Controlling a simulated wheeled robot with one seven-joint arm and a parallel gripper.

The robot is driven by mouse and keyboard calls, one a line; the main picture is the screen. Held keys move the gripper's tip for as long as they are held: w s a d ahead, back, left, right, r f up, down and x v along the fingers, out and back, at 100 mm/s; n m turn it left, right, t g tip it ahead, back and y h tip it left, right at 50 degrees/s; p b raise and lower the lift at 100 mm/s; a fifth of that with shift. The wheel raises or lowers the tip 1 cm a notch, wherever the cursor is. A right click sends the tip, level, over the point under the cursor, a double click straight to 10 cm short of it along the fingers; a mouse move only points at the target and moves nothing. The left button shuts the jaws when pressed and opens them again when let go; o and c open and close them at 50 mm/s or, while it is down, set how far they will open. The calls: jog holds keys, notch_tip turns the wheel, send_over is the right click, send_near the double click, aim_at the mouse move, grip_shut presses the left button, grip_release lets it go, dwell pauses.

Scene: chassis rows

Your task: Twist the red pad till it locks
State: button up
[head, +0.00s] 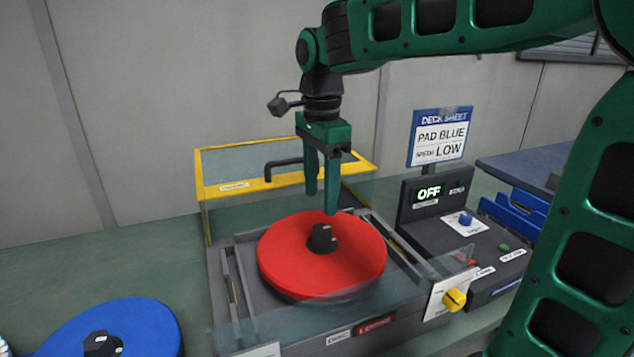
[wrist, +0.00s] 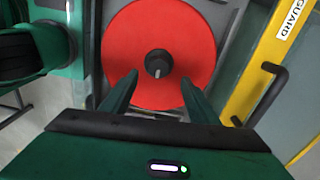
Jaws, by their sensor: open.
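The red pad (head: 290,255) is a round disc lying flat on the grey machine deck, with a black knob (head: 322,238) at its centre. My gripper (head: 321,204) is open and empty, pointing down just above the knob, a little behind it in the head view. In the wrist view the gripper's fingers (wrist: 160,80) spread to either side below the knob (wrist: 158,64), and the red pad (wrist: 125,40) fills the top middle. The fingers do not touch the knob as far as I can see.
A yellow-framed clear guard (head: 235,187) with a black handle stands raised behind the pad. A control box (head: 455,230) reads OFF, beside a sign (head: 440,137) reading PAD BLUE, SPEED LOW. A yellow knob (head: 454,299) is at front right. A blue pad (head: 140,325) lies front left.

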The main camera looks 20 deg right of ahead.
aim_at(322, 228)
jog(key=f, duration=0.9)
jog(key=shift+d+f, duration=0.2)
jog(key=shift+f, duration=0.15)
grip_shut()
jog(key=c, duration=0.8)
grip_release()
grip_shut()
